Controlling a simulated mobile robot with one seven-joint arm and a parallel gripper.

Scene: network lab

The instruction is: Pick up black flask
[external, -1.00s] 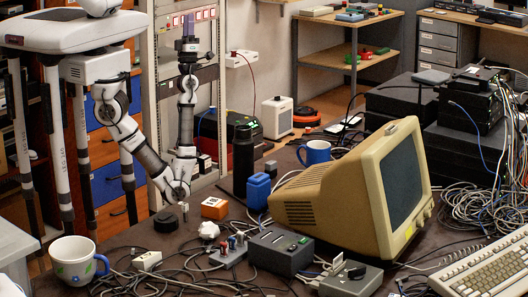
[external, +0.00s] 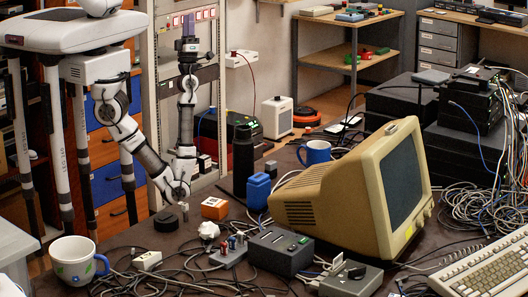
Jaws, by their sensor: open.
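The black flask (external: 243,162) is a tall dark cylinder standing upright on the dark table, left of the old monitor and behind a small blue container. My arm reaches down from the left, bends low near the table edge and rises again in front of the rack. My gripper (external: 189,24) is at the top of that rising part, small in the view, well above and left of the flask. It is open and apart from the flask. Its fingers are hard to make out against the rack.
A white mug (external: 74,260) and loose cables occupy the front.

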